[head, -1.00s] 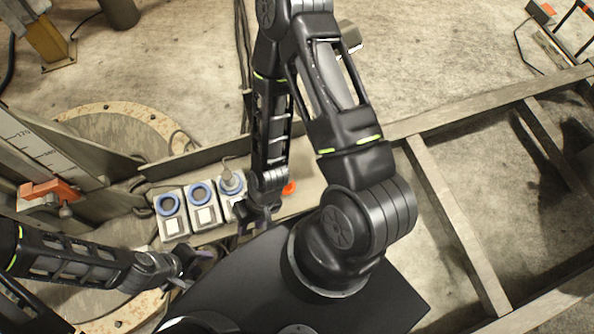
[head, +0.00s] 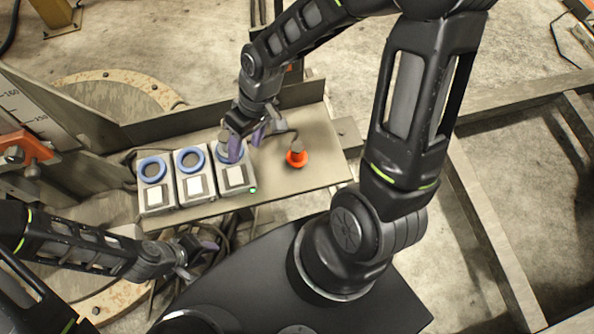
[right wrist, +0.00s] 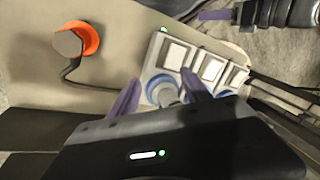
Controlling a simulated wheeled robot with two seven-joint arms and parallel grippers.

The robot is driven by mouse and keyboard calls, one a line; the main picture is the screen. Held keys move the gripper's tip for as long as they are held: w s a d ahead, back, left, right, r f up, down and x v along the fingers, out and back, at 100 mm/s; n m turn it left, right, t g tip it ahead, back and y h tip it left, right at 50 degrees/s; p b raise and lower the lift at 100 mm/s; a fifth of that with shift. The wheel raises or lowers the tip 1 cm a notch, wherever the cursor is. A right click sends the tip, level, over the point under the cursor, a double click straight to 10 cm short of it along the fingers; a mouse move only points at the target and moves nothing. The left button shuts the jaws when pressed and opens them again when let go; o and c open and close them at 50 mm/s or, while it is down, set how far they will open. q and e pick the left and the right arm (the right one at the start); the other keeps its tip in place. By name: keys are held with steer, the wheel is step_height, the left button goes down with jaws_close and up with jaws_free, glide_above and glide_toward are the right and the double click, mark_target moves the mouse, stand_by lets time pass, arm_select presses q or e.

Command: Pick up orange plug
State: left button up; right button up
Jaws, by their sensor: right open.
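The orange plug (head: 298,159), with a grey upper body, stands on the shelf right of the socket boxes. It also shows at upper left in the right wrist view (right wrist: 91,38), with a dark cable running from it. My right gripper (head: 246,148) is open over the third socket box (head: 237,181), left of the orange plug. In the right wrist view its purple fingers (right wrist: 160,94) are apart on either side of a grey plug at the blue ring (right wrist: 162,88); contact is unclear. My left gripper (head: 208,250) is below the shelf; its jaw gap is unclear.
Two more socket boxes with empty-looking blue rings (head: 153,170) (head: 190,160) stand to the left. The shelf (head: 325,170) is bare right of the orange plug. A dark upright panel lines its back edge. A green light (head: 252,190) shows on the third box.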

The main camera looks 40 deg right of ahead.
mark_target(297, 147)
steer(key=s+d+r+h+b, duration=0.1)
steer(key=d+b, duration=0.2)
steer(key=b, duration=0.1)
steer(key=s+d+r+n+h+b, duration=0.1)
steer(key=s+d+b, duration=0.1)
steer(key=d+b, duration=0.1)
steer(key=s+d+r+h+b, duration=0.1)
steer(key=s+d+b, duration=0.1)
steer(key=d+b, duration=0.2)
steer(key=shift+d+r+n+h+b, duration=0.1)
steer(key=shift+n+h+b, duration=0.25)
steer(key=shift+b, duration=0.4)
arm_select(q)
step_height(297, 147, down, 15)
steer(key=shift+w+d+f, duration=0.15)
steer(key=shift+w+d, duration=0.05)
steer(key=shift+w, duration=0.05)
arm_select(e)
steer(key=shift+s+d+r, duration=0.1)
steer(key=shift+s+r, duration=0.1)
steer(key=shift+r, duration=0.1)
arm_select(q)
steer(key=shift+f+b, duration=0.3)
steer(key=shift+f, duration=0.1)
arm_select(e)
steer(key=shift+f, duration=1.35)
steer(key=shift+f+b, duration=0.95)
steer(key=shift+f, duration=1.7)
arm_select(q)
steer(key=shift+f, duration=0.95)
